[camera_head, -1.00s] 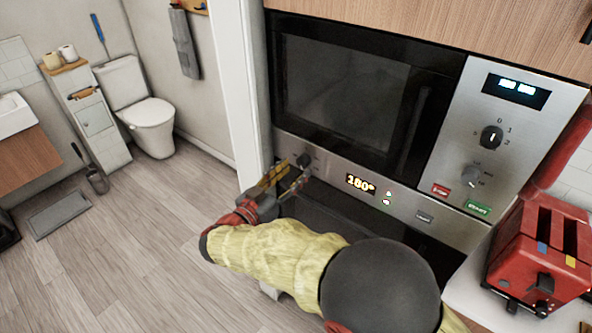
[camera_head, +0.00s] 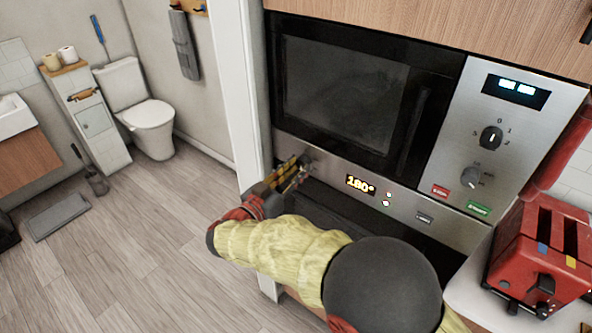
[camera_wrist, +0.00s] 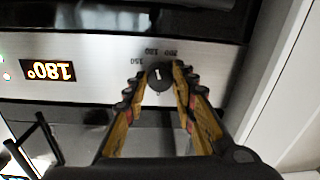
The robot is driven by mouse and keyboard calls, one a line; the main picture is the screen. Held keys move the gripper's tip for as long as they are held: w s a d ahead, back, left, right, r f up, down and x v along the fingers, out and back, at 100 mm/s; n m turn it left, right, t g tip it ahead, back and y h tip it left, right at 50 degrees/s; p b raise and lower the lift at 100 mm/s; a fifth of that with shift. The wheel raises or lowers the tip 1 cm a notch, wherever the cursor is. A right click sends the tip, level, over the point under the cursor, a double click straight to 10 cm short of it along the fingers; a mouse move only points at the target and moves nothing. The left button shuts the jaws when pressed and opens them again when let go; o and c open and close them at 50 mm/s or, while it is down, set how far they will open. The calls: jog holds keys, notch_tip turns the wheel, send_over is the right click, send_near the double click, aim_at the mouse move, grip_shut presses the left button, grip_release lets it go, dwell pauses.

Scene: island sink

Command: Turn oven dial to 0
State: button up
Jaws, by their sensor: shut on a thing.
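The oven dial (camera_wrist: 160,77) is a small dark round knob with a pale pointer mark, on the oven's steel control panel (camera_wrist: 90,60). Printed numbers, including 150, sit around it. My gripper (camera_wrist: 160,80) is shut on the dial, with one yellow-and-black finger on each side. In the head view my gripper (camera_head: 300,167) reaches the left end of the panel, and its fingers mostly hide the dial. The oven display (camera_head: 360,186) reads 180°; it also shows upside down in the wrist view (camera_wrist: 48,70).
A microwave (camera_head: 345,90) sits above the panel, with its own knobs (camera_head: 491,138) at the right. A red toaster (camera_head: 540,255) stands at the far right. A white door frame (camera_head: 232,90) is close to the dial's left. Floor at the left is open.

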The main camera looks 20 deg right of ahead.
jog(key=c, duration=0.4)
